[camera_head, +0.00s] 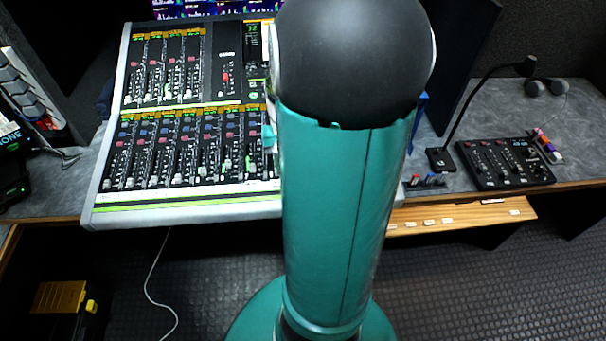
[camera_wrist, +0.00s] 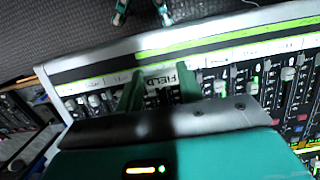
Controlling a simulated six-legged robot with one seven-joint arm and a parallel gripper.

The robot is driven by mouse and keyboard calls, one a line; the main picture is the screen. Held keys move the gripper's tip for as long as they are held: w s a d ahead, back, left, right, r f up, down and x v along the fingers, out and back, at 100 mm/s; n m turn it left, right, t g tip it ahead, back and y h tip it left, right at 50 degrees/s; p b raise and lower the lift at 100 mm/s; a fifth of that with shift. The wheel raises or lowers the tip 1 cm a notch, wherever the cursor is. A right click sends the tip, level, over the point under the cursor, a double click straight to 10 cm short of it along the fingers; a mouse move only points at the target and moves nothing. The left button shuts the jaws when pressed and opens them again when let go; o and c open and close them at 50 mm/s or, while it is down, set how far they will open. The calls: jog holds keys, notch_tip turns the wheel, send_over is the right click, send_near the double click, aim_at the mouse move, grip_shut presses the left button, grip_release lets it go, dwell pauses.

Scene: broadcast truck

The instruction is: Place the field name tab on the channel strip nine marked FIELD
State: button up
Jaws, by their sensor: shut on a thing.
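The field name tab (camera_wrist: 159,78) is a small white piece marked FIELD, upside down in the wrist view. It is between the two green fingers of my gripper (camera_wrist: 160,74), which is shut on it. The tab lies over or at the white label strip (camera_wrist: 222,58) along the front of the mixing console; I cannot tell whether it touches. The console (camera_head: 133,209) also shows in the head view, with rows of faders. My arm hides its right side, and only a bit of teal by the arm's left edge may be my gripper.
A wooden ledge (camera_head: 432,221) with several small white tabs is right of my arm. A black control box (camera_head: 503,165), a gooseneck microphone (camera_head: 440,160) and small coloured items (camera_head: 425,181) are on the grey desk. A yellow-and-black case (camera_head: 60,297) is on the floor at left.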

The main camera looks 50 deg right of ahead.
jog(key=d+f, duration=0.2)
jog(key=f, duration=0.1)
jog(key=s+d+f, duration=0.1)
jog(key=d+f, duration=0.1)
jog(key=shift+d+f, duration=0.1)
jog(key=shift+f, duration=0.1)
jog(key=shift+d+f, duration=0.15)
jog(key=shift+f, duration=1.55)
jog(key=o, duration=0.9)
jog(key=shift+f, duration=0.1)
jog(key=shift+o, duration=0.2)
notch_tip(320, 180, up, 12)
jog(key=w+d, duration=0.1)
jog(key=shift+d, duration=0.15)
